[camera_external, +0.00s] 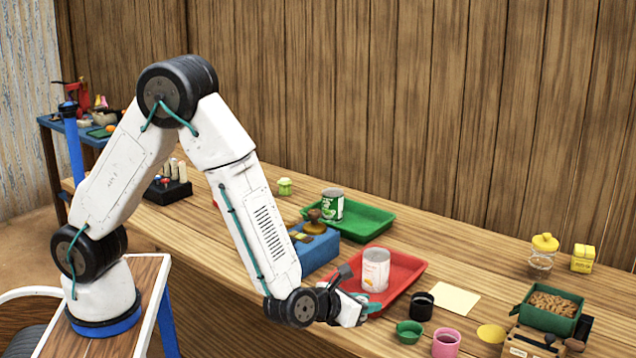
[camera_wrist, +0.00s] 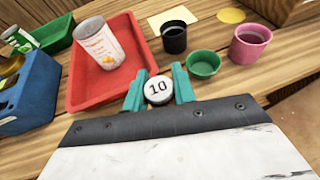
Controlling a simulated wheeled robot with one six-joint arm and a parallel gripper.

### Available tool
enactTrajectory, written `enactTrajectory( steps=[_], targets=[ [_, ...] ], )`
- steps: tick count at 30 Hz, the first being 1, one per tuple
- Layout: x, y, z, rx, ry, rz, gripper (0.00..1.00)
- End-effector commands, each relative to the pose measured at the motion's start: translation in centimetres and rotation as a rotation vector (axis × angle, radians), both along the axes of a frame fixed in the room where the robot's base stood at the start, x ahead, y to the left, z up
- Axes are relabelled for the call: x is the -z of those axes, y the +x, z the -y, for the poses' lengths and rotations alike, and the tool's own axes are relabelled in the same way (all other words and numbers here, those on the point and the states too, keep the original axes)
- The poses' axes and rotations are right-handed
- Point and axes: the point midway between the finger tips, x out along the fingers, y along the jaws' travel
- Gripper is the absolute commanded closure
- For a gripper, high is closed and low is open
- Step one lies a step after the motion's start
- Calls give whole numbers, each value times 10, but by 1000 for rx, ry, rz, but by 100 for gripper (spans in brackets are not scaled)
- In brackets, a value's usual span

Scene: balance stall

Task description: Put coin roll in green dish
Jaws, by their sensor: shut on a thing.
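The coin roll (camera_wrist: 158,90), seen end-on as a white disc marked "10" with a dark rim, is between the two teal fingertips of my gripper (camera_wrist: 159,88) in the wrist view. My gripper is shut on it. The small round green dish (camera_wrist: 203,66) stands on the table just right of the fingers in that view, and looks empty. In the external view my gripper (camera_external: 368,306) is at the front edge of the red tray, left of the green dish (camera_external: 409,331). The coin roll cannot be made out there.
A red tray (camera_wrist: 88,92) holds a white can (camera_wrist: 98,42). A black cup (camera_wrist: 174,39) and a pink cup (camera_wrist: 249,45) stand near the green dish. A blue box (camera_external: 313,252) and a larger green tray (camera_external: 372,220) are farther left and back.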

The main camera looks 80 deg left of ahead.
Motion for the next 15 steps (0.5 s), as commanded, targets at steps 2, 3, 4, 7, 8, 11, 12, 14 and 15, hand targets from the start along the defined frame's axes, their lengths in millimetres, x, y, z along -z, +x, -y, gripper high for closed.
enactTrajectory(
  steps=[2, 3, 4, 7, 8, 11, 12, 14, 15],
  targets=[
    [2, 23, 2, -2, -1, 2, 100],
    [3, 34, 3, -2, -1, 2, 100],
    [4, 42, 4, -2, 0, 2, 100],
    [7, 68, 8, -2, -1, 2, 100],
    [7, 76, 8, -1, 0, 1, 100],
    [9, 96, 11, -1, 0, 1, 100],
    [9, 101, 12, -1, 0, 1, 100],
    [10, 108, 12, 0, 0, 0, 100],
    [10, 111, 13, -1, 1, -1, 100]
  ],
)
